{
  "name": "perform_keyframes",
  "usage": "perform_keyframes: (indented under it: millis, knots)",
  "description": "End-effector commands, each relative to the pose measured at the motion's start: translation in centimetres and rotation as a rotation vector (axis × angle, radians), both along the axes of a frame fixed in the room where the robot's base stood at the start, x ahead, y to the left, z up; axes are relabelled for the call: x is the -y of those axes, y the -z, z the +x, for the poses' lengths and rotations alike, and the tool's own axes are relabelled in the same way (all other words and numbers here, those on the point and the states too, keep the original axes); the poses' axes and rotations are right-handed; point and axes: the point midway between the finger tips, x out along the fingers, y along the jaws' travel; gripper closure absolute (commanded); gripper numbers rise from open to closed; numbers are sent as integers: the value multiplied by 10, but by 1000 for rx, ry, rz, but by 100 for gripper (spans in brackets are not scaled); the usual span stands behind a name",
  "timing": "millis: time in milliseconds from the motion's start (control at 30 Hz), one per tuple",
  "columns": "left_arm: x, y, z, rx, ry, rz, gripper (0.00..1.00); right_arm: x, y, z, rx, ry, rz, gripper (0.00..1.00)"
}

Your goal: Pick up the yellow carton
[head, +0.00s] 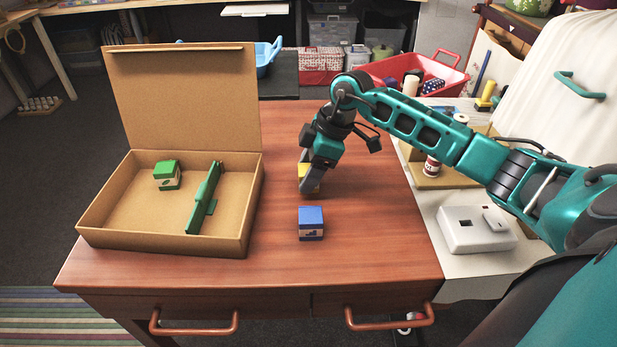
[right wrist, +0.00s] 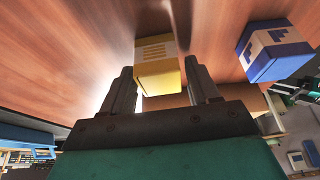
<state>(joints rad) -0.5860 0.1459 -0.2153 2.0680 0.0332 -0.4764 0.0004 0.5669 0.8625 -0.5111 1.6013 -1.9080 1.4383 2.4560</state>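The yellow carton (head: 309,184) stands on the wooden table behind the blue carton, partly hidden by my right gripper (head: 308,170). In the right wrist view the yellow carton (right wrist: 160,72), with a pale label side, lies between the two fingers of my right gripper (right wrist: 163,80). The fingers are apart, one on each side of it, and a narrow gap shows at the right finger. I see no clear sign of a firm squeeze. My left gripper is not in view.
A blue carton (head: 311,222) stands just in front, and shows in the wrist view (right wrist: 273,50). An open cardboard box (head: 240,222) on the left holds a green carton (head: 166,174) and a long green piece (head: 204,198). The table's front right is clear.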

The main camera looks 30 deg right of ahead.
Motion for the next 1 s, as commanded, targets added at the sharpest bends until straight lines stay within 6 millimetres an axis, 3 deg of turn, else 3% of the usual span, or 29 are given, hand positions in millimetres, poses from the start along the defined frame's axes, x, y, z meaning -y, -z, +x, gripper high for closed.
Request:
perform_keyframes:
  millis: [433,767,1000]
  knots:
    - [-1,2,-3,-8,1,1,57,0,0,0,0,0,0,82]
    - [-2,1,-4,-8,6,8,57,0,-6,0,2,-1,0,82]
    - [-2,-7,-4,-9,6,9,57,1,-39,1,5,0,-2,82]
